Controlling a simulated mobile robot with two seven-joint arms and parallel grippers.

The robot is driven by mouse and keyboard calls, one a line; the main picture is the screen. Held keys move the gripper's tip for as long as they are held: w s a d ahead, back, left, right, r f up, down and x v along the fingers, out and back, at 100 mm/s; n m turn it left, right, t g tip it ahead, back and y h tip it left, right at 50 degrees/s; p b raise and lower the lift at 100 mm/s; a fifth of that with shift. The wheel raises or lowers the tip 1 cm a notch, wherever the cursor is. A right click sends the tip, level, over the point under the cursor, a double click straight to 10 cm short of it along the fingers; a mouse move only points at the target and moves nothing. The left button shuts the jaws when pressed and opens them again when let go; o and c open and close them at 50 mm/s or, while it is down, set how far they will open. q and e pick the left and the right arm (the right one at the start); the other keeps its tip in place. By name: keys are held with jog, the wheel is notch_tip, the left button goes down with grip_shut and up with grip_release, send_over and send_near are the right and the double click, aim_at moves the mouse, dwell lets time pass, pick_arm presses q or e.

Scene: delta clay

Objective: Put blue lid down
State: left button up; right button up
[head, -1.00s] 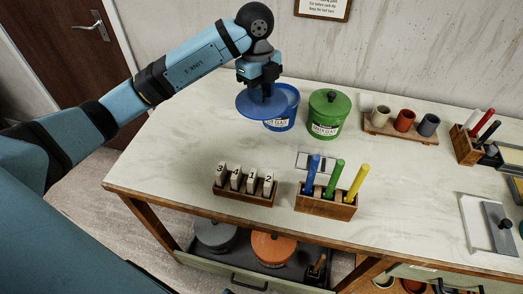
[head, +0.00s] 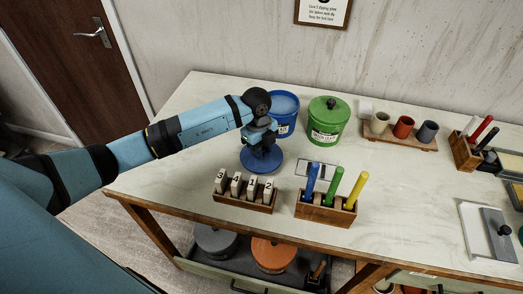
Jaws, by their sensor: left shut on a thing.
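The blue lid (head: 262,163) is a round disc low over the pale tabletop (head: 170,150), in front of the blue tub and behind the rack of numbered tags. I cannot tell whether it touches the table. My left gripper (head: 262,148) is above the lid, shut on its knob, which the fingers hide. The blue tub (head: 287,122) stands open at the back, with pale blue contents showing; the left wrist covers part of it. My right gripper is not in view.
A lidded green tub (head: 327,122) stands right of the blue one. In front are a wooden rack of numbered tags (head: 244,200) and a block with blue, green and yellow tools (head: 325,211). Cups on a board (head: 400,140) stand at the right. The tabletop's left side is clear.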

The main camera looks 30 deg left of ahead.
pick_arm(q)
jog(key=shift+f, duration=0.55)
jog(key=shift+f, duration=0.15)
jog(key=o, duration=0.9)
jog(key=shift+r, duration=0.3)
jog(key=r, duration=0.7)
jog(key=a+r, duration=0.1)
jog(key=r, duration=0.2)
jog(key=shift+w+a+r+b, duration=0.1)
jog(key=shift+w+r+b, duration=0.15)
jog(key=shift+b, duration=0.1)
jog(key=shift+a+r, duration=0.1)
jog(key=shift+r, duration=0.5)
